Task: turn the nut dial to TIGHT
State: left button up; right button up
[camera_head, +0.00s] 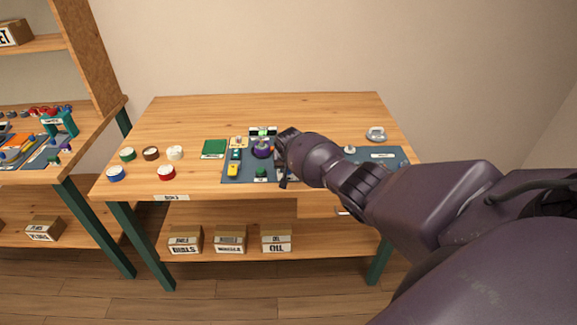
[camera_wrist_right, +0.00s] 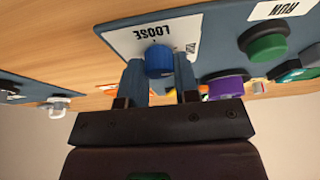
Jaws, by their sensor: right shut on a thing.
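The nut dial, a blue knob (camera_wrist_right: 159,61), sits on a white plate (camera_wrist_right: 186,22) whose visible word is LOOSE, upside down in the right wrist view. The two fingers of my right gripper (camera_wrist_right: 160,72) are closed on the knob's sides. In the head view my right gripper (camera_head: 281,163) is at the dark blue panel (camera_head: 228,177) on the table and hides the dial. No TIGHT mark shows, and I cannot make out a pointer on the knob. My left gripper is in neither view.
A green knob (camera_wrist_right: 268,48) by a RUN label and a purple knob (camera_wrist_right: 226,88) stand close beside the gripper. Several coloured round caps lie on the table's left part. A second panel (camera_head: 381,156) lies at the right, partly behind my arm. The back of the table is clear.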

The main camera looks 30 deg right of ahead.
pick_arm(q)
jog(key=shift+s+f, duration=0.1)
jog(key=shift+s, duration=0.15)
pick_arm(e)
jog(key=shift+f, duration=0.1)
jog(key=o, duration=0.9)
jog(key=shift+o, duration=0.2)
jog(key=shift+p+v, duration=0.45)
jog(key=shift+v, duration=0.3)
jog(key=p+v, duration=0.2)
jog(key=v, duration=0.2)
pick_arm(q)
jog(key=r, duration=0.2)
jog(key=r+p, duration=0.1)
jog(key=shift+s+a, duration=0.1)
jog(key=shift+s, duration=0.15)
pick_arm(e)
jog(key=v, duration=0.5)
